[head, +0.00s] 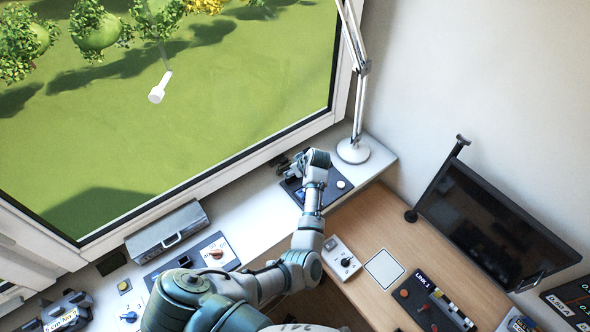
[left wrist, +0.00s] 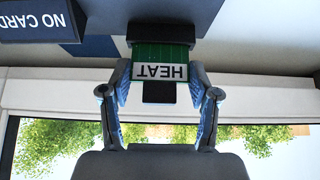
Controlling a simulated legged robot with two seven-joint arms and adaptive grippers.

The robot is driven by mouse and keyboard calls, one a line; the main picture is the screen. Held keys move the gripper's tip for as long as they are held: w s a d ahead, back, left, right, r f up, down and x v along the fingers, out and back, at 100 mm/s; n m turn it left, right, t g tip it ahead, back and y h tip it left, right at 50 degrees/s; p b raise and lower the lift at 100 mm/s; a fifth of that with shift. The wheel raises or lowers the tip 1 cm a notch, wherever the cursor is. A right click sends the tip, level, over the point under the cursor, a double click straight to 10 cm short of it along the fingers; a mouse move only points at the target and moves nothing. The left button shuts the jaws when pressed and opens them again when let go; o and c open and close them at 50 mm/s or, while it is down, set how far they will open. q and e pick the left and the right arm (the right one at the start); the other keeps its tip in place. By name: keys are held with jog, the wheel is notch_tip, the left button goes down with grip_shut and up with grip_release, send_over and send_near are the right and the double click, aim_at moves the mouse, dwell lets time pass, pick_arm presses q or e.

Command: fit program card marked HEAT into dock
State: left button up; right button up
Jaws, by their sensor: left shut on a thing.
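The program card (left wrist: 160,55) is green, with a white label reading HEAT upside down in the left wrist view and a black tab on its near end. My left gripper (left wrist: 160,98) is shut on it, one finger at each side. The card's far end meets a dark slot housing, the dock (left wrist: 160,29); how deep it sits I cannot tell. A dark display beside it reads NO CARD (left wrist: 38,22). In the head view my left gripper (head: 284,164) is at the dark dock panel (head: 326,190) on the windowsill, and my wrist hides the card. My right gripper is not in view.
A lamp (head: 353,150) stands just right of the dock panel. A grey metal box (head: 167,229) and a panel with a red-brown knob (head: 216,253) are on the sill to the left. A monitor (head: 490,225) and control boxes (head: 341,258) are on the wooden desk.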

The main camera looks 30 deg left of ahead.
pick_arm(q)
jog(key=shift+f+b, duration=0.4)
jog(key=shift+f, duration=0.4)
jog(key=o, duration=1.1)
jog(key=shift+d+r, duration=0.1)
jog(key=shift+r, duration=0.05)
jog(key=v, duration=1.1)
jog(key=shift+d+r, duration=0.25)
jog(key=shift+d, duration=0.05)
